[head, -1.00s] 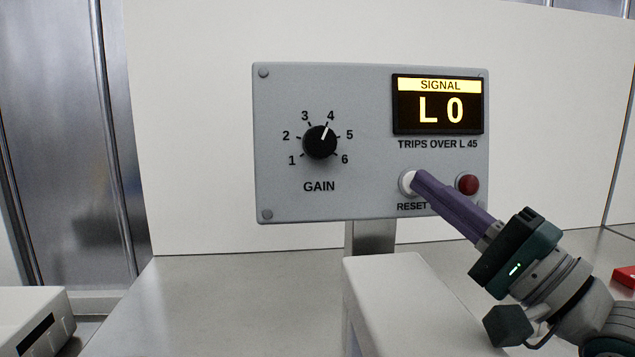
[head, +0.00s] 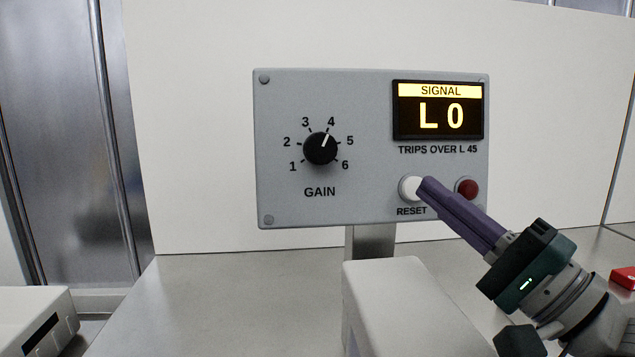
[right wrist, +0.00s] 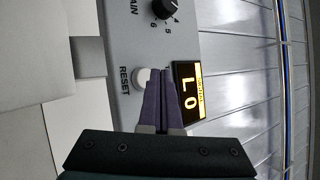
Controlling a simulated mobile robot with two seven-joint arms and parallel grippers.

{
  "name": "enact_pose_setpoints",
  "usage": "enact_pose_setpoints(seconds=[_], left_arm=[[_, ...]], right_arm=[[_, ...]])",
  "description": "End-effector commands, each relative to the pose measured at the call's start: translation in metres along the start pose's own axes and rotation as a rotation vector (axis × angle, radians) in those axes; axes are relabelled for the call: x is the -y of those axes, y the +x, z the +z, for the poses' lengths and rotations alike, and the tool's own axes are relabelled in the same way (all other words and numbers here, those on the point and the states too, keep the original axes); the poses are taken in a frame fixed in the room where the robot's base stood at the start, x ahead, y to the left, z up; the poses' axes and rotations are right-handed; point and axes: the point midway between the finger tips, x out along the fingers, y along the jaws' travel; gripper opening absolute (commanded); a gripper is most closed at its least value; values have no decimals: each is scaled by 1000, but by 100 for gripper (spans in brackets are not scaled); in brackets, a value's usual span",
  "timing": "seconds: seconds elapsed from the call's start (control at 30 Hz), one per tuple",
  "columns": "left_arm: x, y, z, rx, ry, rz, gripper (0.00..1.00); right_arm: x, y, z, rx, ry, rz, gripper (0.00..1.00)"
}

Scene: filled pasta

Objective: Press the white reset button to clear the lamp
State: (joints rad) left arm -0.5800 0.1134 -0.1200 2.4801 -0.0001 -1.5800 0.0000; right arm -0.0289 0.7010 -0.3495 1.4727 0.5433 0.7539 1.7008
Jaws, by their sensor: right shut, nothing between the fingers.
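The white reset button (head: 409,188) sits low on a grey panel (head: 285,210), above the word RESET. The dark red lamp (head: 467,187) is to its right and looks unlit. My right gripper (head: 424,183) is shut and empty, its purple fingertips at the button's right edge in the head view. I cannot tell whether they touch it. In the right wrist view the button (right wrist: 142,78) shows beside the shut fingers (right wrist: 158,75), and the lamp is hidden. My left gripper is not in view.
The display (head: 438,110) reads SIGNAL L 0. The black gain knob (head: 320,148) points near 4. A pale box (head: 400,285) stands in front of the panel's post. A red object (head: 623,278) lies at the right edge. The counter left of the box is clear.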

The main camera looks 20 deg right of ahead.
Motion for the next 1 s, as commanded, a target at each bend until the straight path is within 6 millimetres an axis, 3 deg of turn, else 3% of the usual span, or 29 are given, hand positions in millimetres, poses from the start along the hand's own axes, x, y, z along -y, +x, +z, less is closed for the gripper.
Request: enact_pose_setpoints(seconds=[0.47,1.0], left_arm=[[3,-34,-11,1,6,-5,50],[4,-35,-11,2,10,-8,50]], right_arm=[[24,-29,22,0,2,3,0],[25,-34,25,0,0,0,0]])
